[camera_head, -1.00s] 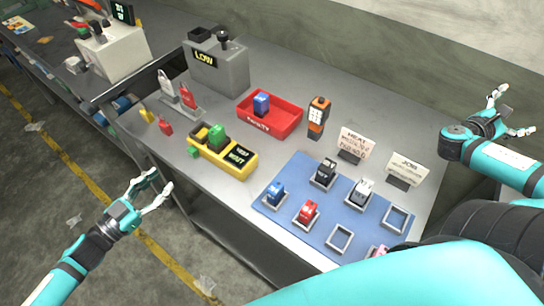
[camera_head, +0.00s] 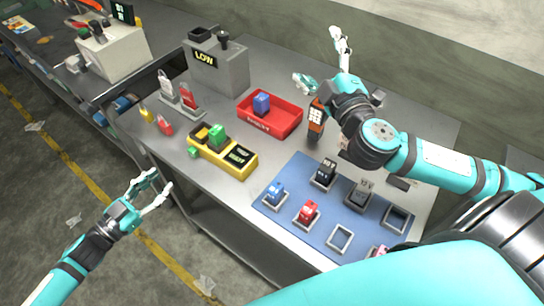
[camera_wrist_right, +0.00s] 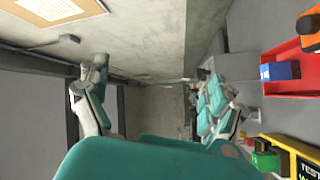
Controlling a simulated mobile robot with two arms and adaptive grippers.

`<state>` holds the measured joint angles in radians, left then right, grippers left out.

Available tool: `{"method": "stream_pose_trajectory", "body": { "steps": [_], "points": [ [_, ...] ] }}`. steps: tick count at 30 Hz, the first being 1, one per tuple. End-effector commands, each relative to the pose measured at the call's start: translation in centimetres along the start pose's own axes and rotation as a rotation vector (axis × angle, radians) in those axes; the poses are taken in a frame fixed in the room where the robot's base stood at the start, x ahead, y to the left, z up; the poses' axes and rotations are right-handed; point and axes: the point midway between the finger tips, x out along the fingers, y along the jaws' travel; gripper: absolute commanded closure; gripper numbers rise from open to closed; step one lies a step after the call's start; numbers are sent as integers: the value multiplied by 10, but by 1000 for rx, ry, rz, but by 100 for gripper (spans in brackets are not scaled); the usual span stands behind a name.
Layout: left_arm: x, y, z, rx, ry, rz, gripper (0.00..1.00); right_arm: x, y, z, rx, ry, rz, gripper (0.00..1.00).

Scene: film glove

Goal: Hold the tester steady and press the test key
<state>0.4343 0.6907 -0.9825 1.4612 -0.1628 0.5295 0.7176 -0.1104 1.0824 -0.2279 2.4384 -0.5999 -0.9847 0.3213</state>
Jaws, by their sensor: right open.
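A yellow unit (camera_head: 213,163) lies on the table with a green block (camera_head: 216,135) in it and dark label panels; in the right wrist view it shows at the lower right edge with letters reading "TEST" (camera_wrist_right: 309,170). A grey box (camera_head: 222,72) reading "LOW" stands behind it. I cannot tell for sure which is the tester, and no test key is distinguishable. My right gripper (camera_head: 322,65) is open and empty above the table's back, right of the grey box; its spread fingers show in the right wrist view (camera_wrist_right: 155,100). My left gripper (camera_head: 160,187) is open and empty, off the table's front left edge.
A red tray (camera_head: 286,126) holds a blue block (camera_head: 261,103). An orange and black keypad device (camera_head: 315,121) stands close to my right arm. A blue mat (camera_head: 290,224) carries several small frames, some with blocks.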

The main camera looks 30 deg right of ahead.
Motion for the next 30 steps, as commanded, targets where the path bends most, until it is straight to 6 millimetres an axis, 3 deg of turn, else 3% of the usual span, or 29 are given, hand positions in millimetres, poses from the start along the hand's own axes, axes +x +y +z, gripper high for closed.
{"method": "stream_pose_trajectory", "body": {
  "steps": [6, 12, 16, 20, 30],
  "points": [
    [0, 0, 0, 0, 0, 0, 62, -31, -92, -19, 362, 44, -355, 6],
    [0, 0, 0, 0, 0, 0, 62, -78, -159, -40, 730, -1, -665, 6],
    [0, 0, 0, 0, 0, 0, 62, -100, -181, -50, 897, -42, -788, 6],
    [0, 0, 0, 0, 0, 0, 62, -109, -190, -56, 971, -63, -838, 6],
    [0, 0, 0, 0, 0, 0, 62, -80, -215, -69, 983, -62, -838, 6]
  ]
}}
